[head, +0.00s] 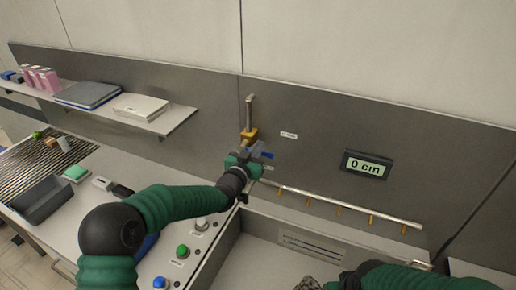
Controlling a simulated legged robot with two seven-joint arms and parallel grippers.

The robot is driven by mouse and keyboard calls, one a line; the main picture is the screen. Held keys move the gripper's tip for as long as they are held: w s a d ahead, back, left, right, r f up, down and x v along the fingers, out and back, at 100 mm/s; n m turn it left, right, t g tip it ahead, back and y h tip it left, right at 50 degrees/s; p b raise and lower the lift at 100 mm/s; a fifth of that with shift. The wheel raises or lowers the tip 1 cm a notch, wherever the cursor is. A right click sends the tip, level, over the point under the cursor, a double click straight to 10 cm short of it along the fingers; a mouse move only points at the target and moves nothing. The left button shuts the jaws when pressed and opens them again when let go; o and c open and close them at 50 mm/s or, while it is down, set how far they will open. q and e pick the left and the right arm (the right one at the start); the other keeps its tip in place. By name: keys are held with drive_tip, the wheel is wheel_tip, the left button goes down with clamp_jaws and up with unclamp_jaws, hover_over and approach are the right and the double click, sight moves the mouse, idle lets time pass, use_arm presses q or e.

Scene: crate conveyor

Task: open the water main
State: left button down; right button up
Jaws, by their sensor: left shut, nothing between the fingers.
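The water main is a grey vertical pipe (249,110) with a brass fitting (249,134) on the steel back wall. A blue lever (266,154) shows just right of it. My left gripper (262,150) is shut with nothing between its fingers, right at the lever. I cannot tell whether it touches the lever. The gripper and wrist hide the lower part of the valve. My right arm lies along the bottom right edge, and its gripper is not in view.
A pipe with brass nozzles (340,206) runs right above a basin (290,258). A wall display (367,165) reads 0 cm. Left are a shelf (150,118) with books and boxes, a dark tray (45,199), and green and blue buttons (182,251) on the counter.

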use_arm(q)
drive_tip(key=f, duration=0.3)
drive_tip(key=shift+w+d+p, duration=0.15)
drive_tip(key=shift+d+p, duration=0.15)
drive_tip(key=shift+d, duration=0.1)
drive_tip(key=shift+a, duration=0.2)
drive_tip(key=w+a+f+m+b, duration=0.1)
drive_tip(key=a+f+m+b, duration=0.1)
drive_tip(key=f+m+b, duration=0.3)
drive_tip(key=w+a+f+m+t+b, duration=0.1)
drive_tip(key=a+f+m+b, duration=0.2)
drive_tip(key=m+b, duration=1)
wheel_tip(320, 180, down, 2)
drive_tip(key=b, duration=1.2)
drive_tip(key=shift+y+b, duration=0.3)
drive_tip(key=shift+w+a, duration=0.1)
